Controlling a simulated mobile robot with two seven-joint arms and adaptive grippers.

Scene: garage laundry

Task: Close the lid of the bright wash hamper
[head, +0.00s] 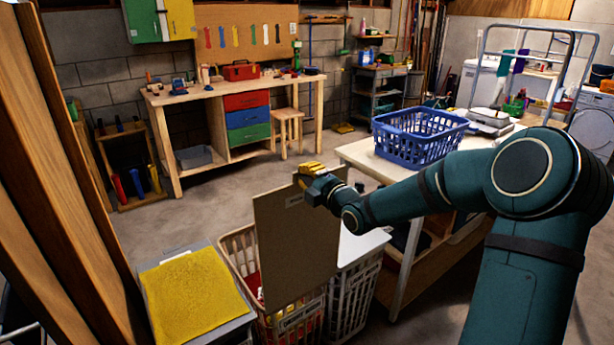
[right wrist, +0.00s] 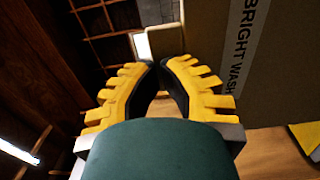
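The bright wash hamper (head: 240,250) is a cream slatted basket at the lower middle of the head view. Its tan lid (head: 290,250) stands raised, nearly upright, and hides part of the basket. Red and light items show inside. My right gripper (head: 308,172) is at the lid's upper right edge. In the right wrist view, its yellow fingers (right wrist: 157,68) have their tips close together, with nothing seen between them. The lid (right wrist: 285,70) with the label "BRIGHT WASH" is right beside them. Whether they touch it is unclear. My left gripper is out of view.
A second hamper (head: 352,300) with a flat, pale closed lid (head: 362,243) stands directly right. A yellow cloth (head: 192,293) lies on a grey surface at left. A table (head: 362,153) with a blue laundry basket (head: 418,137) is at right. Floor behind the hampers is clear.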

